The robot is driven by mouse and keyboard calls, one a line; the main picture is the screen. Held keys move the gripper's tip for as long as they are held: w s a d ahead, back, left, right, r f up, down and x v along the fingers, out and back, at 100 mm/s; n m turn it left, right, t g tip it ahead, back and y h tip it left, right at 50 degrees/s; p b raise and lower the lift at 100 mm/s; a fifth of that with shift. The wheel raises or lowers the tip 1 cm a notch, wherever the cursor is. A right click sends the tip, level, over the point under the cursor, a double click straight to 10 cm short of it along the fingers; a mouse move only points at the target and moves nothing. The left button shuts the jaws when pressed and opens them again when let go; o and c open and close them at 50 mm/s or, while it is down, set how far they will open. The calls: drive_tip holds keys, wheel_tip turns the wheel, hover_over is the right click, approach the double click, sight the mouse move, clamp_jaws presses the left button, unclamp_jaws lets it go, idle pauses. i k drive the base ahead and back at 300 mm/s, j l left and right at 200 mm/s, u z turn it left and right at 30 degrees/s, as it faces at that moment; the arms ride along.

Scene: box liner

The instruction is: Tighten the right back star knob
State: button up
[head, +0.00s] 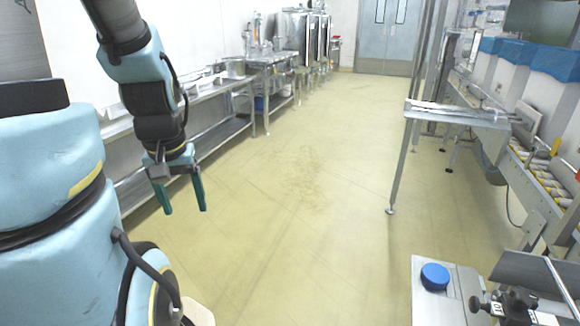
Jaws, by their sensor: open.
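My gripper (185,208) hangs in the left part of the head view, pointing down, with its two green fingers apart and nothing between them. At the bottom right corner, small black knobs (518,303) sit by a metal bracket on the machine. They are small and partly cut off by the frame edge, and I cannot tell which is the right back star knob. My gripper is far to the left of them, with open floor between.
A grey metal box with a blue round button (435,277) stands at the lower right. A conveyor line with a steel-legged table (455,112) and blue-topped boxes (555,62) runs along the right. Steel benches (215,140) line the left wall. The middle floor (300,190) is clear.

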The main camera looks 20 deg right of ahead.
sight(524, 299)
drive_tip(key=i+z, duration=0.2)
drive_tip(key=z, duration=0.45)
drive_tip(key=i+z, duration=0.2)
drive_tip(key=z, duration=0.45)
drive_tip(key=i+j+z, duration=0.1)
drive_tip(key=z, duration=0.55)
drive_tip(key=i+j+z, duration=0.2)
drive_tip(key=z, duration=0.45)
drive_tip(key=j+z, duration=0.35)
drive_tip(key=z, duration=0.3)
drive_tip(key=j+z, duration=0.3)
drive_tip(key=z, duration=0.35)
drive_tip(key=j+z, duration=0.3)
drive_tip(key=z, duration=0.35)
drive_tip(key=k+j+z, duration=0.15)
drive_tip(key=z, duration=0.5)
drive_tip(key=j+u, duration=0.1)
drive_tip(key=u, duration=1.05)
drive_tip(key=k+j+u, duration=0.1)
drive_tip(key=u, duration=0.35)
drive_tip(key=k+j+u, duration=0.2)
drive_tip(key=u, duration=0.2)
drive_tip(key=k+j+u, duration=0.2)
drive_tip(key=u, duration=0.25)
drive_tip(key=i, duration=0.2)
